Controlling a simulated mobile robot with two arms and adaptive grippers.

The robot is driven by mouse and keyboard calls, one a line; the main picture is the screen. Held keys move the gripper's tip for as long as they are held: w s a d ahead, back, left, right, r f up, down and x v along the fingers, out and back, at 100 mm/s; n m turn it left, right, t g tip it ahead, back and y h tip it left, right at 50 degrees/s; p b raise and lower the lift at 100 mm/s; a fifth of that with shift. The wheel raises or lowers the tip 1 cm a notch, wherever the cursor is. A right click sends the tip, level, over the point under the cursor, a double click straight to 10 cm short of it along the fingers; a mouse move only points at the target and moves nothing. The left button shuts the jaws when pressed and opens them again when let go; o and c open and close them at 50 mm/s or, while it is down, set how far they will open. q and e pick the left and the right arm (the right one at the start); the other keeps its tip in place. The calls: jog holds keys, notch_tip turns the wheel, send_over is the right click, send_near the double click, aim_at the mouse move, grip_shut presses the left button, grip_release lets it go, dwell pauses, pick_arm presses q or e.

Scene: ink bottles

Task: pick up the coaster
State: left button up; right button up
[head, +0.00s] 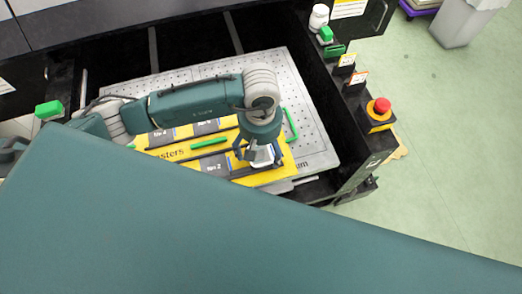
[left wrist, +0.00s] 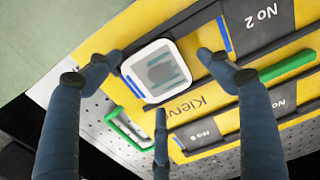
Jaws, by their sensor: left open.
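In the head view only a bit of the coaster (head: 262,164) shows under my left gripper (head: 258,153). That gripper is open and points down over it. In the left wrist view the spread fingers of my left gripper (left wrist: 160,76) surround the coaster on several sides; I cannot tell whether they touch it. My right gripper is not in view.
The yellow board (head: 182,152) carries black numbered plates and green handles (head: 208,143). It lies on a grey perforated plate (head: 318,148) inside a black-walled frame. A red emergency button (head: 382,105) stands on the right wall. Green floor (head: 450,150) lies open beyond.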

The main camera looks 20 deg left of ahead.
pick_arm(q)
jog(key=shift+f, duration=0.1)
jog(key=shift+c, duration=1.2)
jog(key=c, duration=1.6)
